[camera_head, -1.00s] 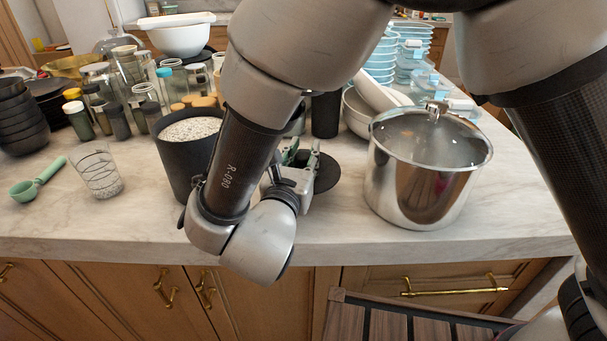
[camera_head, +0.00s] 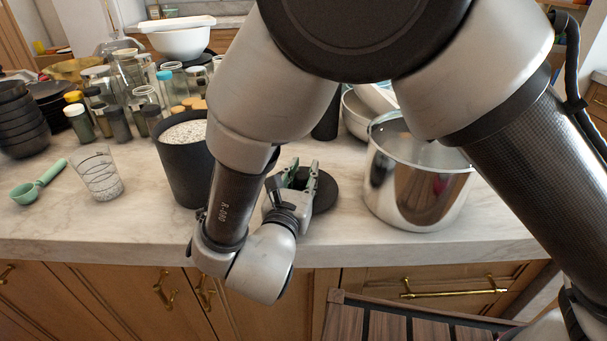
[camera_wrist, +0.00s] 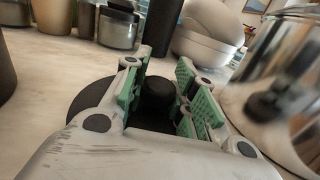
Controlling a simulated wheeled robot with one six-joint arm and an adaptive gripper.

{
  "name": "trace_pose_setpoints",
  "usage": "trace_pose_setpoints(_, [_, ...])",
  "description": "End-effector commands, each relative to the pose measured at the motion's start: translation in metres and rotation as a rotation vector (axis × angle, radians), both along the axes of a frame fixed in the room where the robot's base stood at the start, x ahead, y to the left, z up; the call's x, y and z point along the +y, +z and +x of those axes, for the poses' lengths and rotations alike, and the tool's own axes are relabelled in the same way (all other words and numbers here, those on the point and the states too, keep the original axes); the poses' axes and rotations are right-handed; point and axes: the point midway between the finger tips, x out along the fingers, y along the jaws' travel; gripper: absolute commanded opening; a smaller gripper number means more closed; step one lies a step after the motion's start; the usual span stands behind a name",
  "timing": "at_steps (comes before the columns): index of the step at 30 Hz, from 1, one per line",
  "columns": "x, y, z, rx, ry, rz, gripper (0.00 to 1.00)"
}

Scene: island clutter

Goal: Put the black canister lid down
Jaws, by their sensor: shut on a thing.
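The black canister lid (camera_head: 325,193) is a dark disc with a round knob, low over the marble counter between the black canister and the steel pot. I cannot tell whether it touches the counter. In the wrist view the lid (camera_wrist: 88,98) lies beneath my fingers. My gripper (camera_head: 300,178) is shut on the lid's knob, which shows between the green finger pads (camera_wrist: 158,92). The black canister (camera_head: 181,165) stands open to the left, filled with a speckled white content. My arm hides part of it.
The steel pot (camera_head: 415,190) stands close on the right. A glass tumbler (camera_head: 98,175) and a green scoop (camera_head: 38,183) are on the left. Several jars (camera_head: 115,120) crowd the back. Bare counter (camera_head: 130,225) runs along the front edge.

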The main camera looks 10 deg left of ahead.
Motion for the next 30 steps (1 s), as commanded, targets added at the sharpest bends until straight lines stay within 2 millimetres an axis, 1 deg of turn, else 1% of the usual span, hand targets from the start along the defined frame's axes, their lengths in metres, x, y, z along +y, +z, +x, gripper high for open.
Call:
trace_pose_setpoints(1, [-0.002,-0.013,-0.001,0.021,0.002,-0.014,0.00])
trace_pose_setpoints(2, [-0.003,-0.013,-0.001,0.021,0.002,-0.014,0.00])
trace_pose_setpoints(3, [-0.003,-0.013,-0.001,0.021,0.001,-0.014,0.31])
trace_pose_setpoints(5, [-0.003,-0.013,-0.002,0.022,0.001,-0.014,0.42])
trace_pose_setpoints(6, [-0.003,-0.013,-0.002,0.022,0.000,-0.014,0.49])
trace_pose_setpoints(15, [-0.004,-0.013,-0.002,0.023,0.000,-0.015,0.49])
trace_pose_setpoints(17, [-0.004,-0.010,-0.002,0.022,0.000,-0.014,0.49])
trace_pose_setpoints(20, [-0.004,0.001,-0.002,0.023,0.000,-0.013,0.49])
trace_pose_setpoints(21, [-0.003,-0.001,-0.012,0.023,0.003,-0.016,0.49])
trace_pose_setpoints(23, [-0.002,-0.001,-0.025,0.020,0.005,-0.017,0.49])
trace_pose_setpoints(30, [0.000,0.001,-0.081,0.017,0.005,-0.012,0.49])
